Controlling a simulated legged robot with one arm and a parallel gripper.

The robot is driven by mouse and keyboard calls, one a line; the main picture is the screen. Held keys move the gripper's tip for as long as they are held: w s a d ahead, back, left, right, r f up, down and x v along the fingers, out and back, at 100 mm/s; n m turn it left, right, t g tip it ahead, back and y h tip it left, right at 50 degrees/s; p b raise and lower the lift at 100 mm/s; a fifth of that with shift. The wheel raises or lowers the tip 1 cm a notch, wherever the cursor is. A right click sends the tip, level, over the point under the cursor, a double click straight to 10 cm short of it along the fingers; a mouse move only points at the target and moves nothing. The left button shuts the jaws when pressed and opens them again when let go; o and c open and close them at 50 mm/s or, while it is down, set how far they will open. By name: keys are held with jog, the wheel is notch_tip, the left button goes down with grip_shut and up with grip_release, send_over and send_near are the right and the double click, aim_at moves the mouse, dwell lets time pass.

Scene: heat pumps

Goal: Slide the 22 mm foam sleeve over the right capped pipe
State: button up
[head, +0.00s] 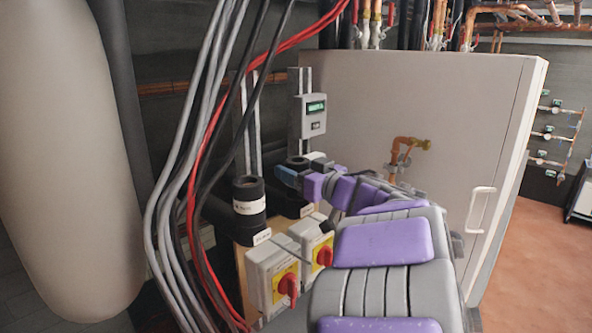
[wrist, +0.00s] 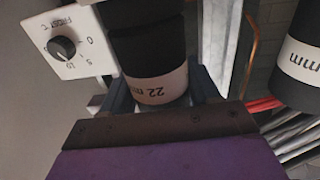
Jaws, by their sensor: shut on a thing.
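My gripper (head: 288,178) is shut on a black foam sleeve with a white band. In the wrist view the band of this 22 mm foam sleeve (wrist: 158,86) reads "22 mm" upside down, between the fingers (wrist: 160,97). Black segments continue beyond the band; I cannot tell where the sleeve ends and the right capped pipe begins. In the head view my gripper hides most of the sleeve, and a black round top (head: 297,161) shows just behind the fingers. Black pipework (head: 287,203) shows below my gripper.
Another black sleeve with a white label (head: 249,196) stands upright to the left; it also shows in the wrist view (wrist: 297,70). Grey, red and black cables (head: 190,170) hang left of it. Two yellow-red switch boxes (head: 270,280) (head: 318,247) stand in front. A thermostat box (wrist: 75,40) is close by.

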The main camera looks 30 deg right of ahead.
jog(key=o, duration=0.7)
jog(key=shift+o, duration=0.2)
jog(key=shift+a+r, duration=0.1)
jog(key=shift+a, duration=0.1)
jog(key=shift+d, duration=0.1)
jog(key=shift+s+d, duration=0.1)
jog(key=shift+s, duration=0.1)
jog(key=v, duration=1.7)
jog(key=shift+b, duration=0.35)
jog(key=shift+w, duration=0.1)
